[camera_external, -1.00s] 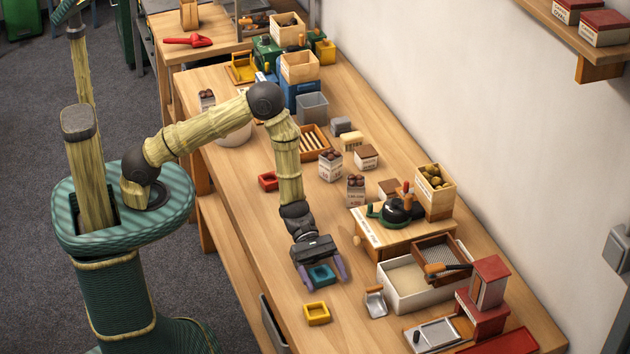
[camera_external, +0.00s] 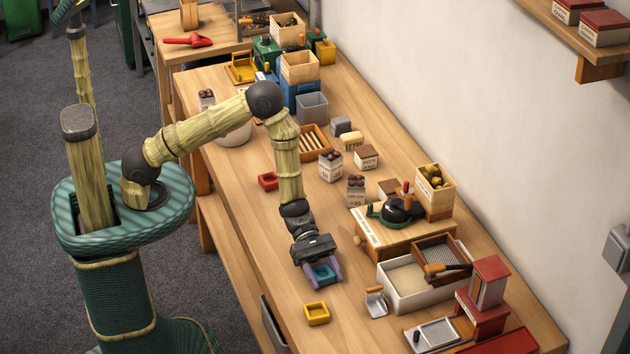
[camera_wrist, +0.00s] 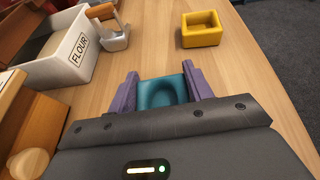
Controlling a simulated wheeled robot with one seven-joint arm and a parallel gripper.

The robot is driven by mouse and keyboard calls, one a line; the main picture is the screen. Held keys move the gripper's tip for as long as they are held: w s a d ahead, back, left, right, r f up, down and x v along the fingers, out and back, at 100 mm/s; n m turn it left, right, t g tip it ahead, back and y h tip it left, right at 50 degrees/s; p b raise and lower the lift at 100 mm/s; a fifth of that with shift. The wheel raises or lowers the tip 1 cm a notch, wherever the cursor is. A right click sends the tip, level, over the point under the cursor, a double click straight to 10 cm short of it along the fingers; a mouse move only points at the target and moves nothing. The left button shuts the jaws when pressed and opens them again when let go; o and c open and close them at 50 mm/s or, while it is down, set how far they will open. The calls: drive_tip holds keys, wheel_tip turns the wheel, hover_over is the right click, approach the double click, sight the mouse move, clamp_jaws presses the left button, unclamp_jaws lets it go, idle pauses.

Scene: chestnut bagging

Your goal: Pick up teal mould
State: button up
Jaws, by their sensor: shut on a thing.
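The teal mould (camera_external: 322,272) is a small square block with a hollow, low at the front part of the wooden table. It also shows in the wrist view (camera_wrist: 163,92), between the two purple fingers. My gripper (camera_external: 324,277) is shut on it, with a finger against each side; it shows in the wrist view too (camera_wrist: 163,86). I cannot tell whether the mould touches the table or is slightly raised.
A yellow mould (camera_external: 317,313) stands on the table just beyond my fingertips. A metal scoop (camera_external: 376,302) and a white flour box (camera_external: 397,293) are to the right. A red mould (camera_external: 268,180) lies further back. The table's left edge is near.

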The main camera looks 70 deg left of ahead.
sight(325, 276)
wheel_tip(325, 276, up, 10)
drive_tip(key=shift+f+b, duration=0.15)
drive_tip(key=shift+b, duration=0.2)
